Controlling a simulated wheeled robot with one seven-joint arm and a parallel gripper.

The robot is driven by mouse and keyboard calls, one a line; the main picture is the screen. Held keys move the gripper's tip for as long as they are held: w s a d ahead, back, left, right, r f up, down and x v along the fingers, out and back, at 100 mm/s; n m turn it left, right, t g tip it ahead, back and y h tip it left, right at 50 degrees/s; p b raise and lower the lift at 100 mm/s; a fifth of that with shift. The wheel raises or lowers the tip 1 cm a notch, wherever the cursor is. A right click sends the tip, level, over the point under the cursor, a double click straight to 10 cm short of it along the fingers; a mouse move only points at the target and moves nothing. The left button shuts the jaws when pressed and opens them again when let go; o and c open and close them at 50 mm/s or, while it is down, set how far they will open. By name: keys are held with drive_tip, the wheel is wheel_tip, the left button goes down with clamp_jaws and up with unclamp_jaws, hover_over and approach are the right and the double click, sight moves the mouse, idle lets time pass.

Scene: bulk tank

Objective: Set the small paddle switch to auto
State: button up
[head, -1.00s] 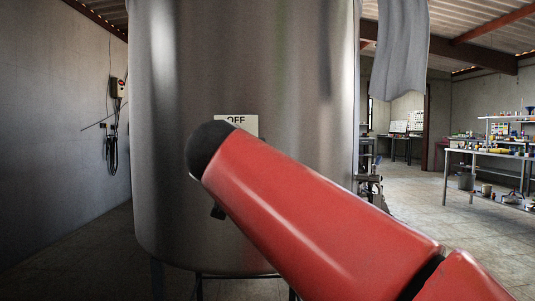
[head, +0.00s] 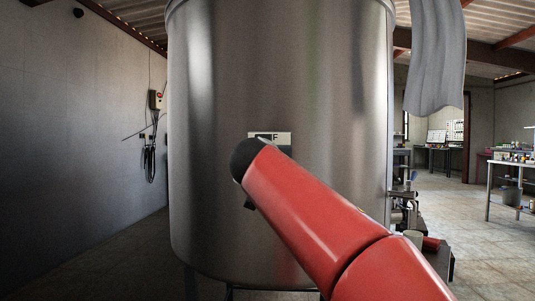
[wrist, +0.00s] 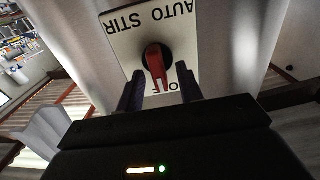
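The small paddle switch (wrist: 157,66) is a red lever on a black round base. Its lever points toward the OFF side. My gripper (wrist: 160,80) is open, with one dark finger on each side of the lever and gaps showing. I cannot tell how deep the fingertips reach. In the head view the plate (head: 284,138) shows only its top edge above my red arm; the switch is hidden there.
The steel tank (head: 340,130) fills the middle. A grey cloth (head: 435,55) hangs at its upper right. A small stand (head: 440,262) with items is at the tank's right foot. Workbenches stand farther right.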

clamp_jaws()
drive_tip(key=shift+n, duration=0.3)
drive_tip(key=shift+a+f+n+p, duration=0.2)
drive_tip(key=shift+n+p, duration=0.2)
drive_tip(key=shift+n, duration=2.55)
drive_tip(key=shift+a+f+n+p, duration=0.2)
drive_tip(key=shift+n+p, duration=0.15)
drive_tip(key=shift+n, duration=2.55)
drive_tip(key=shift+a+f+n+p, duration=0.2)
drive_tip(key=shift+n+p, duration=0.2)
drive_tip(key=shift+n, duration=2.55)
unclamp_jaws()
